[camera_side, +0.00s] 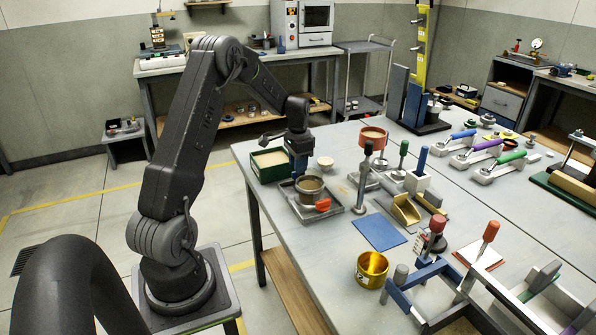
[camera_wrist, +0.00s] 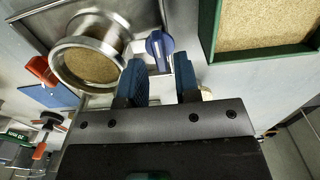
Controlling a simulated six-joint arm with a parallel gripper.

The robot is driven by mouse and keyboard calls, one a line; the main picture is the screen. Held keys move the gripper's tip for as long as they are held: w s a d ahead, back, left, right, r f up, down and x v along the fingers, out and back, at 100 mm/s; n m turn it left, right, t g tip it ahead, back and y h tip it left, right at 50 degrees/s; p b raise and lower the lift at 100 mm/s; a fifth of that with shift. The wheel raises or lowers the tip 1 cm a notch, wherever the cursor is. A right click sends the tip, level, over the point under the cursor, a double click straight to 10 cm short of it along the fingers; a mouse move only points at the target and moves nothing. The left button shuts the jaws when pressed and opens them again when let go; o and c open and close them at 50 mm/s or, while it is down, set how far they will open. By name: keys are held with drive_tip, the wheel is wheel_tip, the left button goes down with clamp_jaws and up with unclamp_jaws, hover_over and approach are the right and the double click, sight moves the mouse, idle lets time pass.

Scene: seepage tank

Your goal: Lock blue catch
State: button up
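The blue catch (camera_wrist: 159,46) is a small blue lever on the edge of a round metal cell with sand in it (camera_wrist: 90,62). The cell sits on a square metal tray (camera_wrist: 40,12); it also shows in the side view (camera_side: 311,185). An orange catch (camera_wrist: 42,70) is on the cell's opposite side. My gripper (camera_wrist: 160,66) is open, with one blue finger to each side of the blue catch in the wrist view. I cannot tell whether the fingers touch it. In the side view my gripper (camera_side: 299,174) points down beside the cell and hides the blue catch.
A green box of sand (camera_wrist: 262,28) stands close to my gripper on the right in the wrist view. A blue mat (camera_side: 379,232), a brass cup (camera_side: 372,269) and several upright-handled tools stand on the table. The near left table edge is close.

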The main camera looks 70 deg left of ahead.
drive_tip(key=shift+f, duration=0.25)
drive_tip(key=shift+f, duration=0.75)
drive_tip(key=shift+f, duration=0.35)
drive_tip(key=shift+f, duration=0.35)
drive_tip(key=shift+c, duration=0.4)
